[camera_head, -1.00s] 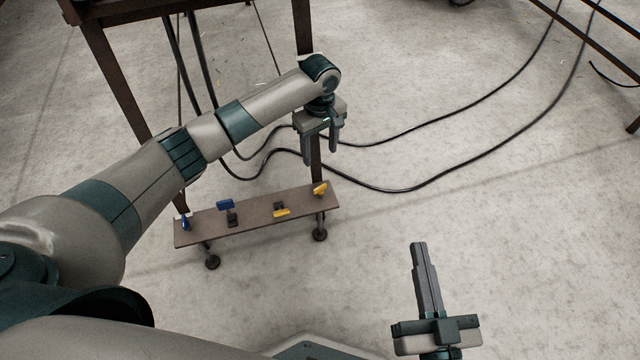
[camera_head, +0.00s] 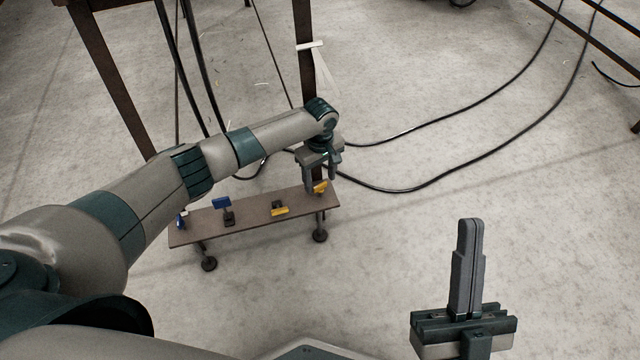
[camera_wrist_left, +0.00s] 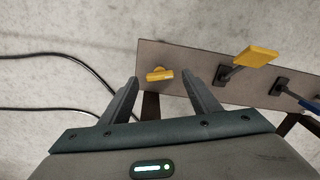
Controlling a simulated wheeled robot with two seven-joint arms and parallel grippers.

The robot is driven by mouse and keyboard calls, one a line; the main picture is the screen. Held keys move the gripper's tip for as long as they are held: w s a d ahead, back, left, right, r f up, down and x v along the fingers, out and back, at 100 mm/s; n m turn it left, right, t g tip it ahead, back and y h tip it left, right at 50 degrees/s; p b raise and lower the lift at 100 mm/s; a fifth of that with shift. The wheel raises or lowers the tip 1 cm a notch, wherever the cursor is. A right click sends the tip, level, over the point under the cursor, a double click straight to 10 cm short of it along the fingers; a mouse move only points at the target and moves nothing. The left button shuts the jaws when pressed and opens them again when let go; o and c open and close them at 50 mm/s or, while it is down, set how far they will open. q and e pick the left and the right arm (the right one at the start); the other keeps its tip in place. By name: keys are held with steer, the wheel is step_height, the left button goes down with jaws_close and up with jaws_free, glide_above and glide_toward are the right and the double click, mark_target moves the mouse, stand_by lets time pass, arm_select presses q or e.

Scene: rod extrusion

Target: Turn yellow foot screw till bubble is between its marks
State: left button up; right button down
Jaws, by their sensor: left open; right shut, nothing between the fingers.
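A narrow brown plank (camera_head: 250,222) stands low above the floor on short legs with round dark feet. A yellow foot screw knob (camera_head: 321,187) sits at its right end, above the right leg; it also shows in the left wrist view (camera_wrist_left: 160,74). My left gripper (camera_head: 319,181) is open, pointing down at that knob. In the wrist view the knob appears between the fingertips, with gaps on both sides. A blue knob (camera_head: 181,221) is at the left end. No bubble or marks can be made out. My right gripper (camera_head: 470,224) is shut and empty, away from the plank.
A yellow plate (camera_head: 280,211) and a blue plate (camera_head: 221,203) stand on dark mounts along the plank. A dark table leg (camera_head: 305,75) rises behind the plank, with a white piece (camera_head: 312,46) on it. Black cables (camera_head: 420,185) lie on the floor.

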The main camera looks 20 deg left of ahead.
arm_select(q)
steer(key=shift+f, duration=0.8)
arm_select(e)
steer(key=shift+d+r+t, duration=0.3)
steer(key=shift+d+r, duration=0.1)
steer(key=shift+r, duration=0.25)
arm_select(q)
steer(key=c, duration=1.1)
steer(key=shift+o, duration=0.2)
arm_select(e)
steer(key=shift+a, duration=0.1)
